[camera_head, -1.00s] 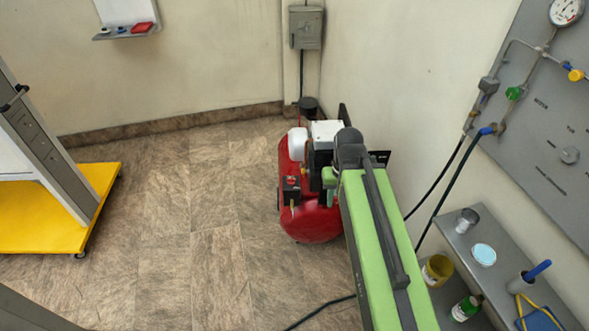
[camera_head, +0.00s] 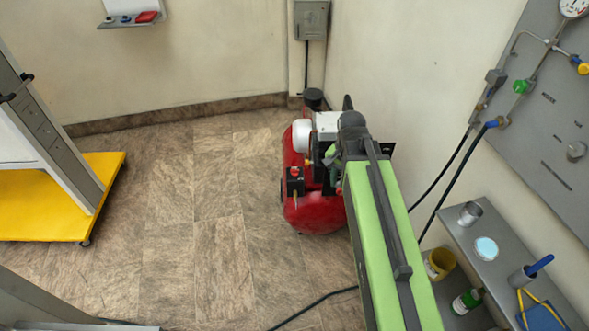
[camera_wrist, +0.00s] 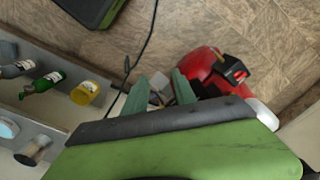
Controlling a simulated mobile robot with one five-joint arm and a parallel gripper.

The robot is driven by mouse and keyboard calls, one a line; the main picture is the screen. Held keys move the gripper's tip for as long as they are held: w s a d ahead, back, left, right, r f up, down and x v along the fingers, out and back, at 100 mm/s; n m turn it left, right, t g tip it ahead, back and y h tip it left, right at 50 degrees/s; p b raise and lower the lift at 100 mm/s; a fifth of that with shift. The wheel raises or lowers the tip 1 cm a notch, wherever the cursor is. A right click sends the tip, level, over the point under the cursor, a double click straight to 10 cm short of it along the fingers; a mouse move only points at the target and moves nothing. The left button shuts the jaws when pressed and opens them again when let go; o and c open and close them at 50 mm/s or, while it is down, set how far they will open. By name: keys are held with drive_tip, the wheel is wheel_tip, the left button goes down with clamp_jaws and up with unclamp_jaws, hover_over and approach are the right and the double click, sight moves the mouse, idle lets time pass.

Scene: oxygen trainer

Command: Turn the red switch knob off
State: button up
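The red switch knob (camera_head: 294,171) sits on top of a small black box on the front of the red compressor (camera_head: 312,214). In the wrist view, the red knob (camera_wrist: 241,74) shows on its black box, to the right of my gripper (camera_wrist: 160,88). The two green fingers are apart with nothing between them, so my gripper is open. It is clear of the knob in the picture. In the head view, my green arm hides the compressor's right side, and the fingers are mostly hidden.
A grey shelf (camera_head: 455,232) on the right holds a metal cup, a yellow pot (camera_head: 440,265), a green bottle (camera_head: 467,301) and other items. A grey panel (camera_head: 548,120) with hoses is on the right wall. A yellow-based cart (camera_head: 45,235) stands left. The floor between is clear.

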drive_tip(key=w+a+m, duration=0.1)
drive_tip(key=w+m, duration=0.4)
drive_tip(key=w, duration=0.4)
drive_tip(key=m+b, duration=0.5)
drive_tip(key=m, duration=0.1)
hover_over(295, 170)
wheel_tip(295, 170, down, 5)
wheel_tip(295, 170, down, 18)
drive_tip(key=b, duration=1.7)
drive_tip(key=shift+r+b, duration=0.1)
drive_tip(key=shift+b, duration=0.3)
drive_tip(key=shift+r, duration=0.1)
clamp_jaws()
